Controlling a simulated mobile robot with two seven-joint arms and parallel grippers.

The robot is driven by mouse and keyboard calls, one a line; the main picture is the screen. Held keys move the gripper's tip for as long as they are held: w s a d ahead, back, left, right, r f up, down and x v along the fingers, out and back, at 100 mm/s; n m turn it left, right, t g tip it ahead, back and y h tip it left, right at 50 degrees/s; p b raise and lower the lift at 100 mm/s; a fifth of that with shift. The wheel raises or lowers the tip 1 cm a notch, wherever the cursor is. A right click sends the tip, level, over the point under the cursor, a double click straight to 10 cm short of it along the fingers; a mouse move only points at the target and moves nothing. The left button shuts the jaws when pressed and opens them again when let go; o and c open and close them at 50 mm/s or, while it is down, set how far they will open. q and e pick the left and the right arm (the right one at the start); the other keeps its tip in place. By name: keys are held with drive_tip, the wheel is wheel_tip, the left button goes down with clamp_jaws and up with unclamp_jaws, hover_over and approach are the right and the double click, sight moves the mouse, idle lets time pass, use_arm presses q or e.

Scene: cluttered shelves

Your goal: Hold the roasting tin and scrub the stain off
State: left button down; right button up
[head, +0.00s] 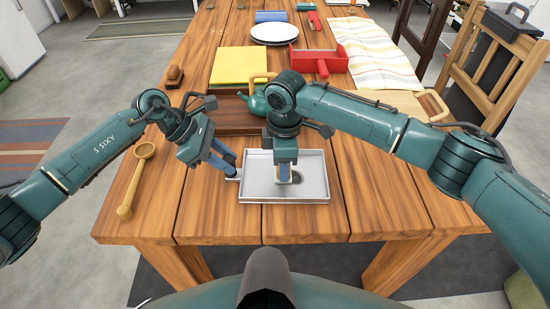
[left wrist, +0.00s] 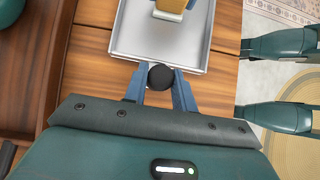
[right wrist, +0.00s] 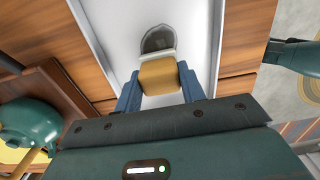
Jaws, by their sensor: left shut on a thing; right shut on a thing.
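The roasting tin (head: 312,190) is a shallow silver-grey tray lying flat near the table's front edge. My left gripper (head: 232,172) is at its left side, shut on the tin's handle, which shows as a dark round end (left wrist: 161,76) between the fingers in the left wrist view. My right gripper (head: 287,178) is over the tin's middle, shut on a tan scrubbing block (right wrist: 159,77) with a pale lower edge. A dark grey oval stain (right wrist: 158,40) lies on the tin floor right beside the block. I cannot tell whether the block touches the floor.
A wooden ladle (head: 134,183) lies at the table's left. Behind the tin are a brown wooden tray (head: 228,118), a green teapot (head: 256,104) and a yellow cloth (head: 240,66). A red caddy (head: 322,60) and white plates (head: 274,33) stand further back. The table right of the tin is clear.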

drive_tip(key=shift+s+d, duration=0.1)
drive_tip(key=shift+d, duration=2.6)
drive_tip(key=shift+a, duration=3.75)
drive_tip(key=shift+a+r, duration=0.1)
drive_tip(key=shift+a, duration=0.05)
wheel_tip(320, 180, up, 8)
use_arm(q)
drive_tip(key=c, duration=1.1)
unclamp_jaws()
drive_tip(key=shift+o, duration=0.2)
